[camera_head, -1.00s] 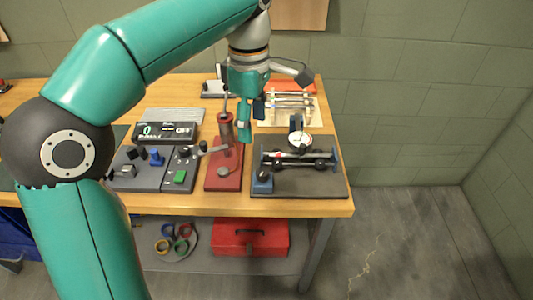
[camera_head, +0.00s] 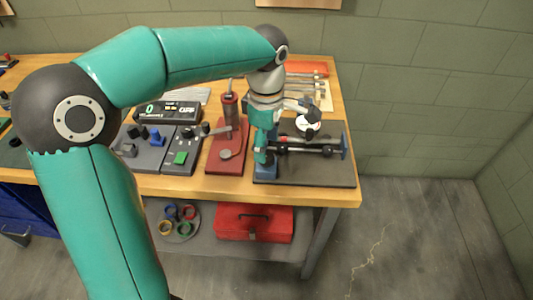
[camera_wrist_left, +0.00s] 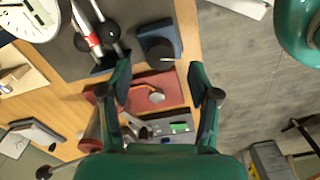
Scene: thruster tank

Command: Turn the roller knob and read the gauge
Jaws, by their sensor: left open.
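The roller fixture is a dark base plate (camera_head: 318,178) with rods and rollers, at the right of the bench. A white round gauge (camera_head: 308,123) stands on it, partly covered by my wrist; its dial (camera_wrist_left: 30,18) shows at the top left of the left wrist view, too small to read. The black roller knob (camera_wrist_left: 157,50) sits on a blue block (camera_wrist_left: 165,33). In the head view my gripper hides the knob. My left gripper (camera_head: 264,157) points down over the block. In the left wrist view its fingers (camera_wrist_left: 159,78) are apart and empty, with the knob beyond them.
A red plate with an upright cylinder (camera_head: 231,108) stands just left of the fixture. Grey control boxes (camera_head: 181,158) and a digital display (camera_head: 167,112) are further left. A red toolbox (camera_head: 254,222) lies on the shelf below. The floor right of the bench is clear.

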